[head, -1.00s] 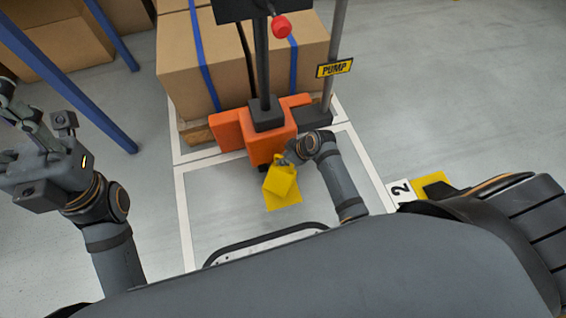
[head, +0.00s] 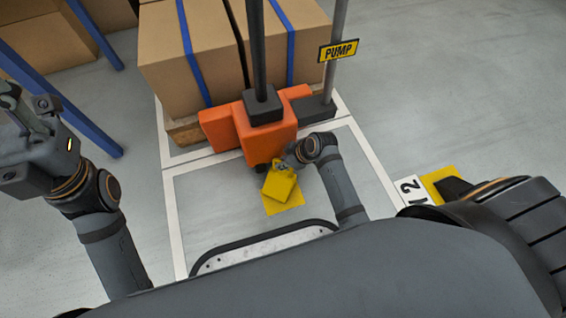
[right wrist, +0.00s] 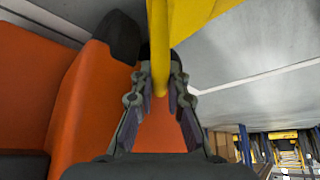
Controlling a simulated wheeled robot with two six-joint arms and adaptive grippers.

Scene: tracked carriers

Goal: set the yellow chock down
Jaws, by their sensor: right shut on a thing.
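The yellow chock (head: 281,184) is in my right gripper (head: 284,165), in front of the orange pallet truck (head: 265,135). In the head view it overlaps a yellow floor patch (head: 285,207); I cannot tell whether it touches the floor. In the right wrist view my right gripper (right wrist: 160,88) is shut on a yellow bar of the chock (right wrist: 195,18). My left gripper (head: 22,125) is raised at the left edge, away from the chock; its fingertips are unclear.
Strapped cardboard boxes (head: 190,60) sit on a pallet behind the truck. A pole with a PUMP sign (head: 338,50) stands to the right. A blue post (head: 95,125) is at left.

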